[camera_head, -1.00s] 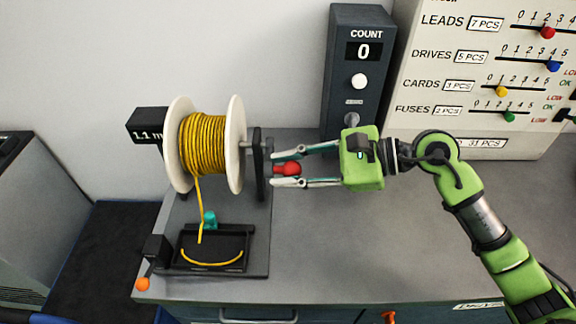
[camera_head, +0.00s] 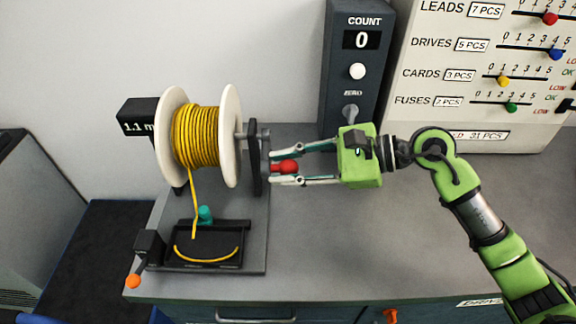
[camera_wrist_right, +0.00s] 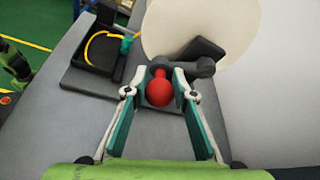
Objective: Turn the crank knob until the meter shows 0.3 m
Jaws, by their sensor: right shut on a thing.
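The red crank knob (camera_head: 286,167) sits at the end of the dark crank arm (camera_head: 254,150), on the right side of a white spool (camera_head: 232,140) wound with yellow cable. My right gripper (camera_head: 272,167) is shut on the knob, one finger on each side. The wrist view shows the red knob (camera_wrist_right: 159,91) between the fingers, with the crank arm (camera_wrist_right: 190,67) behind it. The black meter (camera_head: 138,120) left of the spool reads 1.1 m, its right edge partly hidden by the spool. My left gripper is not in view.
Below the spool is a black tray (camera_head: 210,266) with a yellow cable piece in it and a teal part (camera_head: 205,215) at its back. An orange-tipped lever (camera_head: 133,281) stands left. A counter box (camera_head: 360,70) reading 0 stands behind. The bench (camera_head: 400,240) is clear at right.

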